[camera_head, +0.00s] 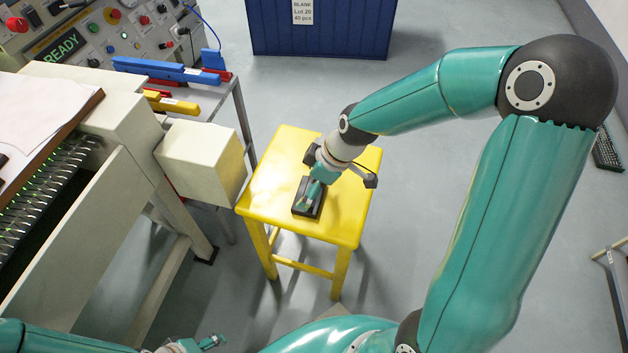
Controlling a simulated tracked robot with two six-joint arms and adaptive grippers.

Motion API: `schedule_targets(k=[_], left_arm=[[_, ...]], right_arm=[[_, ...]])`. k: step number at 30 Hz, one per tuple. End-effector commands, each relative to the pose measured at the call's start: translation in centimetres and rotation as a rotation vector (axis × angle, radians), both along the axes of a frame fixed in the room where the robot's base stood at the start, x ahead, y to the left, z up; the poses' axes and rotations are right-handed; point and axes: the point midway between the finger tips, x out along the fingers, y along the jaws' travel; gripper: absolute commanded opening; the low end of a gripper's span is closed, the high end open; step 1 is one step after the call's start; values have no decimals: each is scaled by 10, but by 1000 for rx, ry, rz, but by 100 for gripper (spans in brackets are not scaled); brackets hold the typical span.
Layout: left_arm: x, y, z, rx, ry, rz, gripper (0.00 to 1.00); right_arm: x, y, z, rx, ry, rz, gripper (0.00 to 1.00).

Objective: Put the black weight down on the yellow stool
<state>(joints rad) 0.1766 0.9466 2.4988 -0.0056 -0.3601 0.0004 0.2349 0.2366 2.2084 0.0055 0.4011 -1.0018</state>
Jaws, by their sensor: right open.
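The yellow stool (341,227) stands on the floor in the middle of the view. The black weight (300,209) rests on its seat, near the front left part. My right gripper (308,198) is at the weight, pointing down at it from above, and is open. The gripper and wrist hide part of the weight. My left gripper (213,342) shows small at the bottom edge, far from the stool; its jaws are too small to read.
A white machine (95,225) with a box-shaped end (201,162) stands close to the stool's left side. A control panel (110,30) is at the upper left, with blue and yellow tools on a side table. A blue bin (320,35) stands behind. Floor right of the stool is clear.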

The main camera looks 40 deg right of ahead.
Motion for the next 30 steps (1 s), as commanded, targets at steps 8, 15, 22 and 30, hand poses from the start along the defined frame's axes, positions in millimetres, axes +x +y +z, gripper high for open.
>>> schedule_targets(k=[8,15,22,30], left_arm=[[0,0,6,0,0,0,66],[0,0,18,0,0,0,66],[0,0,27,0,0,0,66],[0,0,30,0,0,0,66]], right_arm=[[-3,-4,16,-1,-3,-1,98],[-16,-17,60,-1,-5,-3,98],[-28,-28,97,-1,-3,-2,98],[-34,-32,112,0,0,1,98]])
